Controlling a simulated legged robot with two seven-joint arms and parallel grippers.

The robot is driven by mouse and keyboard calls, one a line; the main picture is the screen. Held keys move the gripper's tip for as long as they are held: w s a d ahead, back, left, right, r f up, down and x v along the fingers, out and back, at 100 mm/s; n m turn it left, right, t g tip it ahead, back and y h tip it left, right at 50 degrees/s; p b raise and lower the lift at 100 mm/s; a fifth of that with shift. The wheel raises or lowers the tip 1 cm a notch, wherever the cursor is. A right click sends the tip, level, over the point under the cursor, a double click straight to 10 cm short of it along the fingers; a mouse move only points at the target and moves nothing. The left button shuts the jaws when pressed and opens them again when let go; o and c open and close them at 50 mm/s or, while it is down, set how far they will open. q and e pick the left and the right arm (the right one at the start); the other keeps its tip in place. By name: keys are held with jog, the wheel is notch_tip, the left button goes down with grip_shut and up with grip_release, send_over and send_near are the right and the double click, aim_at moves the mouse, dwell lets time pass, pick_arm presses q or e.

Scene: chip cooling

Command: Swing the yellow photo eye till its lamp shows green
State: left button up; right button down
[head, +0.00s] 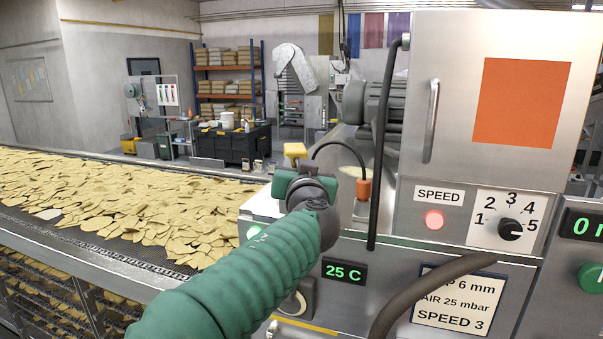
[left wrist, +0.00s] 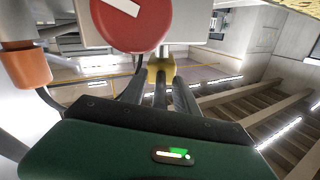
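The yellow photo eye (head: 295,150) stands just beyond my left gripper in the head view, at the machine's corner beside the chip belt. I cannot make out its lamp. My left gripper (head: 304,172) reaches up to it from the lower left, and its body hides the fingers there. In the left wrist view, the dark fingers of my left gripper (left wrist: 161,84) point at a yellow part (left wrist: 160,66) that shows at their tips. I cannot tell whether they grip it or only stand around it. The green light in that view is on my gripper's body. My right gripper is not in view.
A belt of chips (head: 120,205) runs along the left. A black cable arches to an orange connector (head: 363,188). A steel cabinet (head: 440,120) with a SPEED dial (head: 510,230) stands at right. A red disc (left wrist: 130,22) with a white bar is close above the fingers.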

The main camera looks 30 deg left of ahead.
pick_arm(q)
jog(key=shift+s+d+f+b, duration=0.2)
jog(key=shift+s+b, duration=0.1)
jog(key=b+v, duration=1)
jog(key=v, duration=0.6)
jog(key=shift+r, duration=0.15)
jog(key=shift+d, duration=0.25)
jog(key=shift+w, duration=0.1)
